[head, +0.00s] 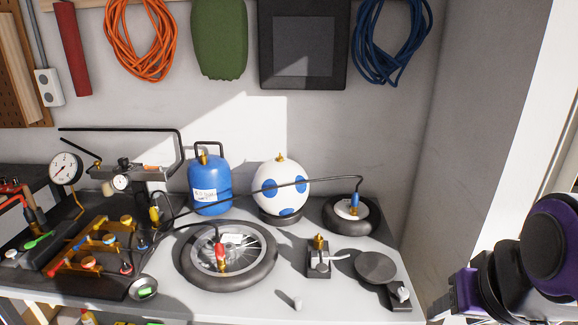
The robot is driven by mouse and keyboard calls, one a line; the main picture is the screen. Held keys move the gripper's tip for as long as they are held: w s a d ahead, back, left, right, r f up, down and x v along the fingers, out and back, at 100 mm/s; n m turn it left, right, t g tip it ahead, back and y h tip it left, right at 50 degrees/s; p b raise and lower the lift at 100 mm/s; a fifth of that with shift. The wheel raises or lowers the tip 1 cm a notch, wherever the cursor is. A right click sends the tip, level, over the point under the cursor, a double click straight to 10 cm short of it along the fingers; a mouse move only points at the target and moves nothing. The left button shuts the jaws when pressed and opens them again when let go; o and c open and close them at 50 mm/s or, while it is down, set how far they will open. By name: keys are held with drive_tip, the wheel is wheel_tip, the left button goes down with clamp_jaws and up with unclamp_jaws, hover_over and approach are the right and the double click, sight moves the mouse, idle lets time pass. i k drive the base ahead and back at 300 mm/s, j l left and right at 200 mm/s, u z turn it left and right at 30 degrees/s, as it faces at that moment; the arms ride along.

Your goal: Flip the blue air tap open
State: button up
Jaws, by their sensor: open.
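A brass manifold (92,245) with several coloured fittings lies on a dark base at the left of the bench. A small blue part (142,246) shows at its right side and looks like the blue tap. It is too small to tell how its lever is turned. A blue hose fitting (355,200) stands on the small black tyre at the back right. My arm shows at the right edge, far from the manifold. The fingers of my gripper cannot be made out.
A small clamp block (318,262) and a round plate (376,267) are front right.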

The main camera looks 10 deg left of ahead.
sight(75, 247)
drive_tip(key=j+u, duration=0.2)
drive_tip(key=u, duration=0.2)
drive_tip(key=j+u, duration=0.25)
drive_tip(key=u, duration=0.2)
drive_tip(key=i+j+u, duration=0.2)
drive_tip(key=j, duration=0.2)
drive_tip(key=i+j+u, duration=0.2)
drive_tip(key=j, duration=0.15)
drive_tip(key=i+j, duration=0.2)
drive_tip(key=j, duration=0.15)
drive_tip(key=i+j, duration=0.15)
drive_tip(key=j, duration=0.2)
drive_tip(key=i+j, duration=0.2)
drive_tip(key=j, duration=0.15)
drive_tip(key=j+z, duration=0.4)
drive_tip(key=j, duration=0.45)
drive_tip(key=l+u, duration=0.4)
drive_tip(key=l, duration=0.35)
drive_tip(key=k, duration=0.05)
